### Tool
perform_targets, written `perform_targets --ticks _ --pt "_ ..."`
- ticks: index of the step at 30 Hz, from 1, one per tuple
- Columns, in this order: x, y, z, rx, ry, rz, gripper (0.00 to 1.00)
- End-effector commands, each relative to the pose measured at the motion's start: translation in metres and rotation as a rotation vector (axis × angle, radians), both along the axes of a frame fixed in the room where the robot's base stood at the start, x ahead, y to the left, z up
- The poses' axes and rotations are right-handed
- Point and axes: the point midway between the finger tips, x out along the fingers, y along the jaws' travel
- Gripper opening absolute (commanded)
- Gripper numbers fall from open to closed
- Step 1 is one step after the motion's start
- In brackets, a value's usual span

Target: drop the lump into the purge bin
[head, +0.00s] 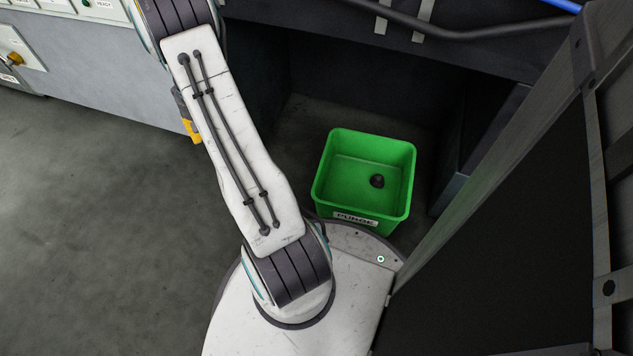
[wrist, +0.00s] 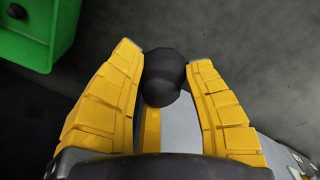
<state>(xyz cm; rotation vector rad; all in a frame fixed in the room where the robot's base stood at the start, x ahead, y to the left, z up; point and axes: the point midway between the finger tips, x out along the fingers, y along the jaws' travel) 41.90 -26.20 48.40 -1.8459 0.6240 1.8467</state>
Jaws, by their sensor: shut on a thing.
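My gripper (wrist: 163,70) has yellow segmented fingers and is shut on a dark, rounded lump (wrist: 163,78) held between the fingertips. In the head view my gripper shows only as a bit of yellow (head: 193,131) at the left edge of my white arm, and the held lump is hidden there. The green purge bin (head: 336,212) stands on the floor with its label facing me and its top open. Its corner also shows in the wrist view (wrist: 62,38), at the upper left of the held lump. The held lump is outside the bin's outline there.
Another dark lump (head: 377,181) lies inside the bin. The bin stands in a dark recess under a frame (head: 470,50). A dark upright panel with a metal edge (head: 500,160) is at the right. A grey cabinet (head: 90,75) is at the left. The floor (head: 90,230) at left is clear.

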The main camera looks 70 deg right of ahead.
Motion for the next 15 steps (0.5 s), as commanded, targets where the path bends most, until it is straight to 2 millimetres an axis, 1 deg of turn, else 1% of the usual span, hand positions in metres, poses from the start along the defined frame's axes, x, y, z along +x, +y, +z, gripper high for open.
perform_targets --ticks 1,3,5,6,8,9,11,15 --pt "-0.016 -0.018 -0.011 0.002 0.003 -0.059 0.14" --pt "-0.035 -0.039 -0.022 0.002 0.003 -0.134 0.14" --pt "-0.052 -0.056 -0.032 0.003 0.004 -0.199 0.14" --pt "-0.064 -0.067 -0.039 0.002 0.003 -0.243 0.14" --pt "-0.083 -0.082 -0.049 0.003 0.004 -0.311 0.14" --pt "-0.096 -0.092 -0.056 0.002 0.002 -0.358 0.14" --pt "-0.116 -0.106 -0.066 0.004 0.003 -0.429 0.14" --pt "-0.164 -0.135 -0.091 0.002 0.002 -0.607 0.14"
